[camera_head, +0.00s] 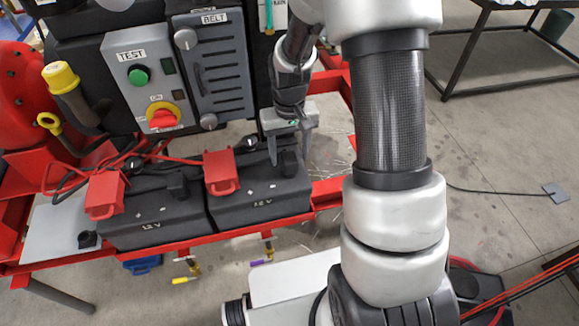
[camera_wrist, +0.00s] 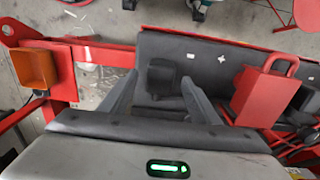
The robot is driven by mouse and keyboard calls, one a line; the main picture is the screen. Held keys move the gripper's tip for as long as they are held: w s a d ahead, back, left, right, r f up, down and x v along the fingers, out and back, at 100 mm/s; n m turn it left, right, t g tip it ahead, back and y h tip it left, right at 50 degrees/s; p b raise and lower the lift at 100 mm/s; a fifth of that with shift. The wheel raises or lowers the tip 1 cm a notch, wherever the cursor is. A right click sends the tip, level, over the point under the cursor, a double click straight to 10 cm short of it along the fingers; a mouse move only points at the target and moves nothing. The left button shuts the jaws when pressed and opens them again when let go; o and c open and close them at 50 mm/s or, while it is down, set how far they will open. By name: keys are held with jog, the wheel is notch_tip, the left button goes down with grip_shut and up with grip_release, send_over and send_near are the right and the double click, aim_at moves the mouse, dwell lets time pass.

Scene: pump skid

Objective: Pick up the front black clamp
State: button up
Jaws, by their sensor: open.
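Two black clamps sit on the dark 12 V batteries; I cannot tell for sure which one counts as front. One black clamp (camera_head: 288,164) is at the right end of the right battery (camera_head: 262,205). The other black clamp (camera_head: 177,186) is on the left battery (camera_head: 150,220). My gripper (camera_head: 290,158) is open and points down over the right battery. In the wrist view the right battery's black clamp (camera_wrist: 161,77) shows between the two open fingers (camera_wrist: 159,86), with visible gaps on both sides. Its lower part is hidden.
Red clamps (camera_head: 221,172) (camera_head: 105,195) with red cables sit on both batteries. A grey panel (camera_head: 210,65) with the TEST box (camera_head: 145,85) stands behind. A red frame (camera_head: 160,250) surrounds the batteries. An orange box (camera_wrist: 35,70) is at left in the wrist view.

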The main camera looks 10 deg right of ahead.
aim_at(289, 156)
notch_tip(289, 156, down, 2)
jog(key=c, duration=1.3)
notch_tip(289, 156, up, 10)
jog(key=shift+r+p, duration=0.1)
jog(key=shift+p, duration=0.55)
jog(key=shift+c, duration=0.3)
